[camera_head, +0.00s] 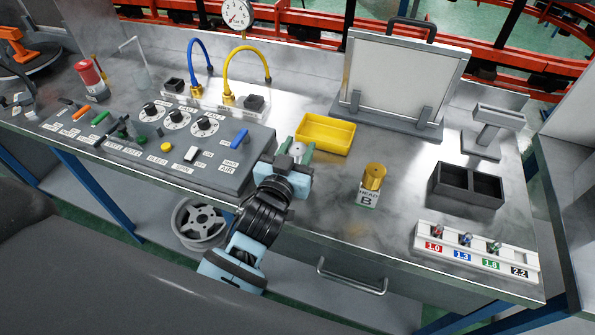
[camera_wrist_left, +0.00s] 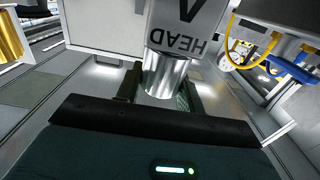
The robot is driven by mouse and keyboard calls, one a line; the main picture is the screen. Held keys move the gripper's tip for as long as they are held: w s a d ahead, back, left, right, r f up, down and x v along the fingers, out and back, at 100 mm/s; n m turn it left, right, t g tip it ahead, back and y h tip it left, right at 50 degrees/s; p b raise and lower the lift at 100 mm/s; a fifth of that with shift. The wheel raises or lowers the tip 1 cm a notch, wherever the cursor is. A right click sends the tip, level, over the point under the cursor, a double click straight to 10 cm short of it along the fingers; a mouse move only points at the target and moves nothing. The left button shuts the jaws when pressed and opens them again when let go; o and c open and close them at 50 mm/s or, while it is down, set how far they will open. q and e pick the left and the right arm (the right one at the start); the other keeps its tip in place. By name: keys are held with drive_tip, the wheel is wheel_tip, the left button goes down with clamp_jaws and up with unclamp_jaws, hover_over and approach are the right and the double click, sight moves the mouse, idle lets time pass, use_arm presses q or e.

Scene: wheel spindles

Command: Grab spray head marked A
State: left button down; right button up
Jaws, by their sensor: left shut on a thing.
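The spray head marked A is a silver cylinder (camera_wrist_left: 164,74) in the left wrist view, touching a grey label block (camera_wrist_left: 184,26) that reads "HEAD A" upside down. My left gripper (camera_head: 299,153) is shut on this silver head, which sits between its green fingers; the fingers also show in the wrist view (camera_wrist_left: 161,84). In the head view only a little of the silver head (camera_head: 297,149) shows; my gripper and wrist hide the rest and its label. I cannot tell whether it rests on the bench. My right gripper is not in view.
A gold head on a "HEAD B" block (camera_head: 366,194) stands to the right. A yellow tray (camera_head: 325,133) lies just behind my gripper. The control panel (camera_head: 225,175) is close on the left. A black bin (camera_head: 466,187) and nozzle rack (camera_head: 477,251) stand farther right.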

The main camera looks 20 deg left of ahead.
use_arm(q)
drive_tip(key=shift+r, duration=0.1)
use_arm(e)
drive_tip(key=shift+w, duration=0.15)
use_arm(q)
drive_tip(key=shift+r, duration=0.55)
wheel_tip(320, 180, up, 2)
drive_tip(key=shift+r, duration=0.25)
drive_tip(key=s+a, duration=0.2)
drive_tip(key=s, duration=0.5)
drive_tip(key=s+a+r, duration=0.1)
drive_tip(key=s+a, duration=0.2)
drive_tip(key=s, duration=0.5)
drive_tip(key=shift+a+r+b, duration=0.15)
drive_tip(key=shift+a+b, duration=0.1)
drive_tip(key=shift+b, duration=0.2)
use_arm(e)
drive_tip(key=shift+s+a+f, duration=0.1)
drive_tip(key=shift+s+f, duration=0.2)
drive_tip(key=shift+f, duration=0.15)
